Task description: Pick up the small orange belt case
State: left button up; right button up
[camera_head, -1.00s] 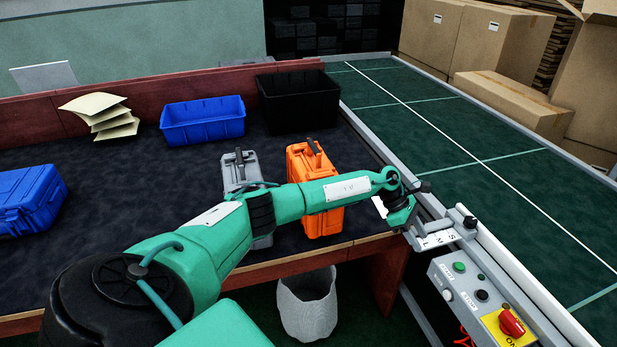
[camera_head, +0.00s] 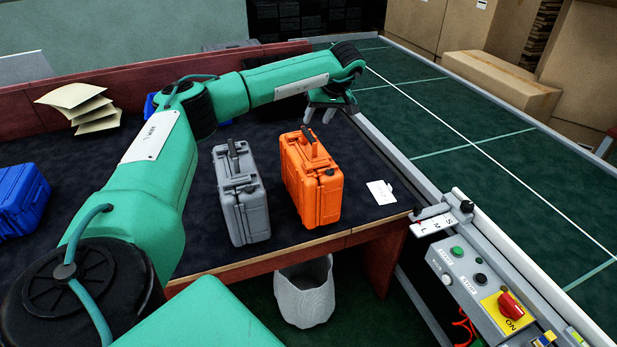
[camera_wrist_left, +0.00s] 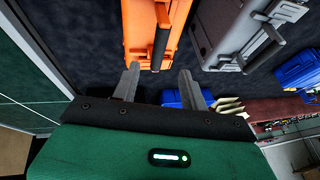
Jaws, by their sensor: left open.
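The orange case (camera_head: 313,182) stands upright on the dark table top, its handle facing up. It also shows at the top of the left wrist view (camera_wrist_left: 143,30). My left gripper (camera_head: 320,117) is open and empty, above and behind the orange case near the table's right edge. In the left wrist view, its two fingers (camera_wrist_left: 158,88) are spread apart below the case's dark handle, with nothing between them. A grey case (camera_head: 241,200) stands just left of the orange one. My right gripper is not in view.
A blue case (camera_head: 22,200) lies at the far left. A stack of papers (camera_head: 82,105) is at the back left, and a white card (camera_head: 381,192) lies right of the orange case. The green conveyor (camera_head: 450,130) runs along the right, with a control box (camera_head: 480,280) in front.

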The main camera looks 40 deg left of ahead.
aim_at(310, 134)
pick_arm(q)
jog(key=x, duration=0.4)
jog(key=shift+p+x, duration=1.25)
jog(key=shift+x, duration=1.55)
jog(key=shift+s+d, duration=0.1)
jog(key=shift+d, duration=0.15)
grip_shut()
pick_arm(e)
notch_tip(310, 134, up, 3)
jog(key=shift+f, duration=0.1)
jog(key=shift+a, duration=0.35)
pick_arm(q)
jog(key=shift+r, duration=0.1)
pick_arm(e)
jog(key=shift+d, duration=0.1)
